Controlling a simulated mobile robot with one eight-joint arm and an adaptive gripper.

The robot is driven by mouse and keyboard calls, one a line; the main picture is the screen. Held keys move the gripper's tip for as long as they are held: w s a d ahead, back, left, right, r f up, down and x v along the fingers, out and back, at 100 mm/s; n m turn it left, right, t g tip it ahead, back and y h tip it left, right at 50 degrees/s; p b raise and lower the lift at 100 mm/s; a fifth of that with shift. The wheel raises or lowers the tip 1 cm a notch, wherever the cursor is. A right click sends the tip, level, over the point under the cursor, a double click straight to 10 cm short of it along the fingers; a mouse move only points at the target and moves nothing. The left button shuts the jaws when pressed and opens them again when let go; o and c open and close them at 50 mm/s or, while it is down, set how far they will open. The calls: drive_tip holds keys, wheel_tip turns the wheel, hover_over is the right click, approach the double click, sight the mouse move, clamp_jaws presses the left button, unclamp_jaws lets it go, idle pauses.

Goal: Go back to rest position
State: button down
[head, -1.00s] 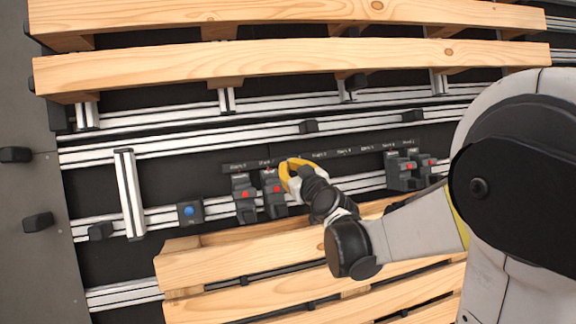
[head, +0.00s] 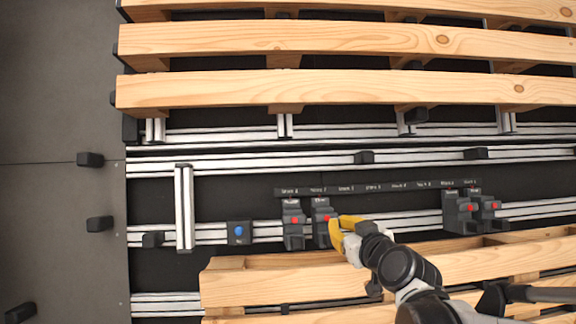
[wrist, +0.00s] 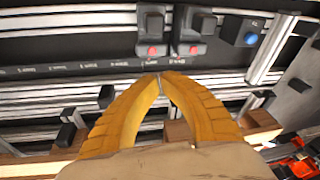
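My gripper (head: 334,232) has yellow fingers and is at the rail in the middle of the head view, just right of a dark block with a red button (head: 321,224). In the wrist view my gripper (wrist: 160,76) has its two fingertips together, with nothing seen between them. Two red-button blocks show beyond the tips there, the nearer pair being the left one (wrist: 152,28) and the right one (wrist: 192,26). I cannot tell whether the fingertips touch a block.
A blue-button box (head: 239,233) sits on the rail to the left. More red-button blocks (head: 463,214) stand at the right. Wooden pallet slats lie behind (head: 330,88) and in front (head: 300,287). A label strip (head: 380,187) runs above the blocks.

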drive_tip(key=s+f+m+g+h+b, duration=0.1)
drive_tip(key=s+f+g+b, duration=0.2)
drive_tip(key=s+f, duration=0.4)
drive_tip(key=s+d+f+m+g+h+b, duration=0.1)
drive_tip(key=s+f+g+b, duration=0.3)
drive_tip(key=s+f, duration=0.4)
drive_tip(key=s+m, duration=0.1)
drive_tip(key=s, duration=0.6)
drive_tip(key=shift+d+m+h+b, duration=0.15)
drive_tip(key=shift+m+h+b, duration=0.15)
